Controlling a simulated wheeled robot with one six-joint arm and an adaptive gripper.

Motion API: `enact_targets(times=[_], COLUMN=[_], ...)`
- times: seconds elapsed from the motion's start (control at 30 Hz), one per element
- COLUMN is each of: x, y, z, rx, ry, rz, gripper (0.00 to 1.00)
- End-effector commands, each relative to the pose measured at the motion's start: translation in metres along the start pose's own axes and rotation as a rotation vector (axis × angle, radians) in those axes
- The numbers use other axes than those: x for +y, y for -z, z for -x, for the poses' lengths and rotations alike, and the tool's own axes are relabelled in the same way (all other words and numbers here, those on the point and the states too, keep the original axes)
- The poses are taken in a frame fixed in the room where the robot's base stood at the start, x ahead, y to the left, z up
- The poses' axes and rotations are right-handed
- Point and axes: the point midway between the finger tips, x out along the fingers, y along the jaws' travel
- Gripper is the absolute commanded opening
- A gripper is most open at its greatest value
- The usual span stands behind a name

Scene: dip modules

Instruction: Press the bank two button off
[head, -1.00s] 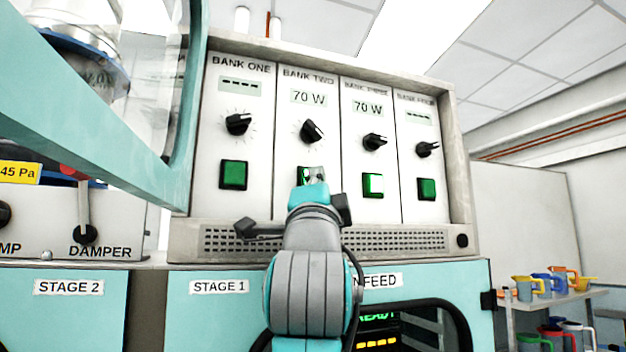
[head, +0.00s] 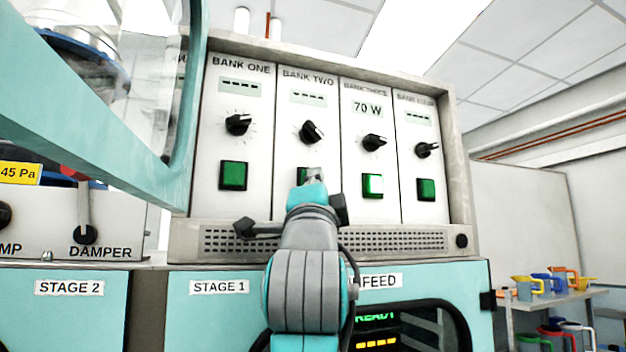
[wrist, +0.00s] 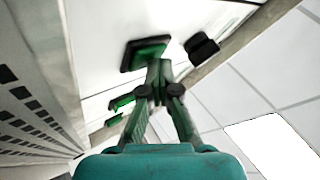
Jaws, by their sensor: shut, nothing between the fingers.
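The bank two panel (head: 308,140) has a display (head: 308,98) showing dashes and a black knob (head: 311,132). Its green button (head: 301,176) is mostly hidden behind my gripper (head: 315,175); the strip that shows looks dark. In the wrist view, my closed fingertips (wrist: 160,66) are at a green button's face (wrist: 147,52), touching it or very close. My gripper is shut and holds nothing.
The bank one button (head: 233,175) and bank four button (head: 426,189) are dark, with dashes on their displays. The bank three button (head: 373,186) is lit and its display (head: 367,107) reads 70 W. A teal frame (head: 100,110) crosses the left side.

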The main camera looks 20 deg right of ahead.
Motion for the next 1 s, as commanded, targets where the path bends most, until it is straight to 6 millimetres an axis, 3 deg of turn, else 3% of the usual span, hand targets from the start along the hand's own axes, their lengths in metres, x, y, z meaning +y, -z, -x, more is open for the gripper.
enact_targets(times=[0.57, 1.0], x=[-0.001, -0.021], y=[0.002, 0.021], z=[0.007, 0.032], rx=[-0.004, -0.002], ry=[-0.005, -0.002], rz=[0.001, -0.001], gripper=[0.00, 0.00])
